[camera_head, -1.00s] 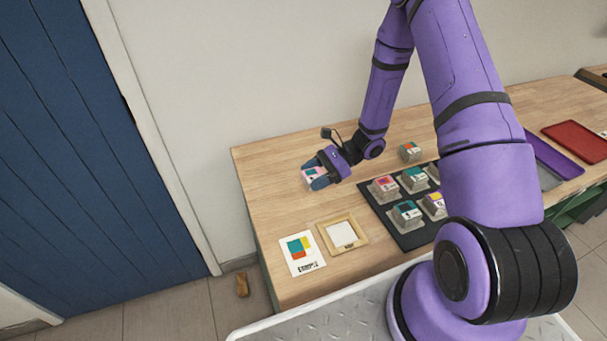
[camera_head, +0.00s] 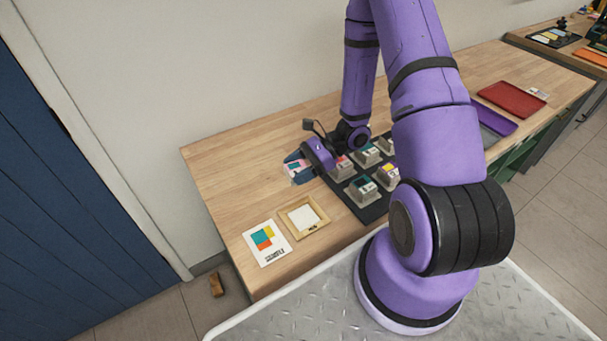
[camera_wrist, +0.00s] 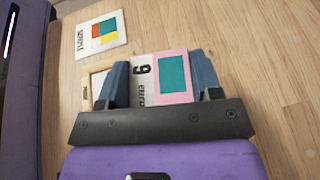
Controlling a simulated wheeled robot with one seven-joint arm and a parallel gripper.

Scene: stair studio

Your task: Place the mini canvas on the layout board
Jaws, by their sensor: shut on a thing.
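The mini canvas (camera_head: 293,167), pink with a teal square and a white strip reading "9 euro", is between my gripper's fingers. It also shows in the wrist view (camera_wrist: 172,74). My gripper (camera_head: 297,170) is shut on it and holds it over the wooden table, behind the light wood-framed board with a white middle (camera_head: 302,217), which looks like the layout board. In the wrist view, my left finger and the canvas hide most of that board; a wooden edge (camera_wrist: 86,92) shows.
A sample card (camera_head: 266,243) with coloured blocks lies left of the board. A black tray (camera_head: 362,211) with several grey-based blocks is to the right. Purple (camera_head: 497,123) and red (camera_head: 512,98) trays lie farther right. The table's back left is bare.

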